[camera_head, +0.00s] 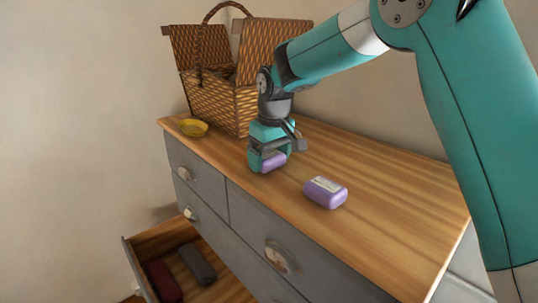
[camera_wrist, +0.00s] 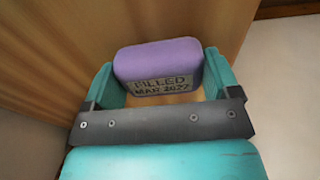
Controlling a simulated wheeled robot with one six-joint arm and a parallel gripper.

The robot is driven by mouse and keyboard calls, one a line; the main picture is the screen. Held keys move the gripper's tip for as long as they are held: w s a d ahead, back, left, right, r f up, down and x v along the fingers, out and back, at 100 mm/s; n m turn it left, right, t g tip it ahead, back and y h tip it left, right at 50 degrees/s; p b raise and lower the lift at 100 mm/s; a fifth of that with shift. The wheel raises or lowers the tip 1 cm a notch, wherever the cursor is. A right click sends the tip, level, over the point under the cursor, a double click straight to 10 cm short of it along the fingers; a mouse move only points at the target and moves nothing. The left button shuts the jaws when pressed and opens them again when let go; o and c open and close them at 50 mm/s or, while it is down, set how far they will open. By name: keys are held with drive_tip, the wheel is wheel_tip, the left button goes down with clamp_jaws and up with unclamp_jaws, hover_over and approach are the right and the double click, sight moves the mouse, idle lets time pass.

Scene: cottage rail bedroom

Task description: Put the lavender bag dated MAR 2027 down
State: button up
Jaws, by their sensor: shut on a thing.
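The lavender bag dated MAR 2027 (camera_wrist: 160,62) is a purple block with a label reading "FILLED MAR 2027" in the wrist view. In the head view the same bag (camera_head: 272,162) shows below my gripper's fingers, partly hidden by them. My gripper (camera_head: 268,158) is shut on it, with a teal finger on each side (camera_wrist: 163,85). The bag is at or just above the wooden top of the dresser (camera_head: 400,220); I cannot tell whether it touches. A second purple bag (camera_head: 325,192) with a pale label lies to the right, its text too small to read.
A wicker basket (camera_head: 215,100) with raised lids stands at the back left of the dresser. An open drawer (camera_head: 150,240) below holds a dark red item (camera_head: 164,281) and a dark grey item (camera_head: 198,264). The right top is clear.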

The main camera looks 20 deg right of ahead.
sight(274, 157)
drive_tip(key=shift+f, duration=0.15)
drive_tip(key=o, duration=0.8)
drive_tip(key=shift+c, duration=0.2)
wheel_tip(274, 157, up, 12)
drive_tip(key=s+b, duration=0.1)
drive_tip(key=b, duration=0.1)
drive_tip(key=s+a+f+n+y, duration=0.1)
drive_tip(key=s+f, duration=0.2)
drive_tip(key=s, duration=0.7)
drive_tip(key=s+a+f+y, duration=0.1)
drive_tip(key=s+f, duration=0.3)
drive_tip(key=s, duration=0.7)
drive_tip(key=s+a+f+n+g+y, duration=0.1)
drive_tip(key=s+a+f, duration=0.1)
drive_tip(key=s, duration=0.9)
drive_tip(key=shift+s+a+f+n+y, duration=0.15)
drive_tip(key=shift+a+f+n+y, duration=0.2)
drive_tip(key=shift+f, duration=0.4)
